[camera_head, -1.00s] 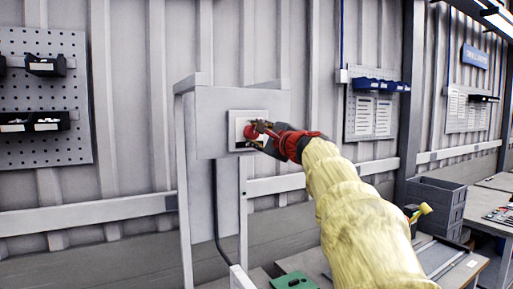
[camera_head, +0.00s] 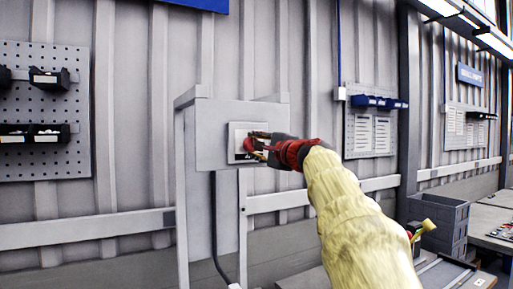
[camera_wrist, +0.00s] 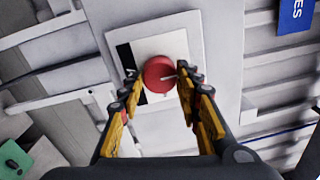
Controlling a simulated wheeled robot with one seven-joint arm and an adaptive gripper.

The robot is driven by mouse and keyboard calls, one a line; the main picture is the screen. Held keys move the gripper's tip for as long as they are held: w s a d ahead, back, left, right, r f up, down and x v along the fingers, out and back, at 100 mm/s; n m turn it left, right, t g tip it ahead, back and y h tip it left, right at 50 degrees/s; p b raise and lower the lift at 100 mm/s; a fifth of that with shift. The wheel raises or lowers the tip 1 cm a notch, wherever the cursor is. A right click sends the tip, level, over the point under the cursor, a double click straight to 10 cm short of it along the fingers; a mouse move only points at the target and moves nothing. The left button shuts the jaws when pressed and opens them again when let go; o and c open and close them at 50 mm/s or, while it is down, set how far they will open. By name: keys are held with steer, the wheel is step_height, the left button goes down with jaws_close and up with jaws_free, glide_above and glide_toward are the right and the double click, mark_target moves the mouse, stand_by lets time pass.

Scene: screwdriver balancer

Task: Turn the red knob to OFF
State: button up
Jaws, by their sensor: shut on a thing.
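The red knob (camera_wrist: 160,75) sits on a pale plate (camera_wrist: 143,39) in the wrist view, with a light pointer line on its right side. A black patch shows on the plate beside it. In the head view the plate (camera_head: 236,144) is on a grey box (camera_head: 212,120), and the knob is mostly hidden by my gripper (camera_head: 258,148). My gripper's two fingertips (camera_wrist: 159,87) are on either side of the knob in the wrist view, shut on it. Any lettering on the plate is too small to read.
A pegboard with black bins (camera_head: 49,79) hangs at the left. Another board with blue bins (camera_head: 378,102) hangs to the right. Grey crates (camera_head: 441,222) stand at the lower right. A green object (camera_wrist: 14,160) shows at the wrist view's lower left.

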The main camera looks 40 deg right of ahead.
steer(key=o, duration=1.1)
steer(key=shift+o, duration=0.2)
steer(key=v, duration=1.2)
steer(key=shift+w, duration=0.1)
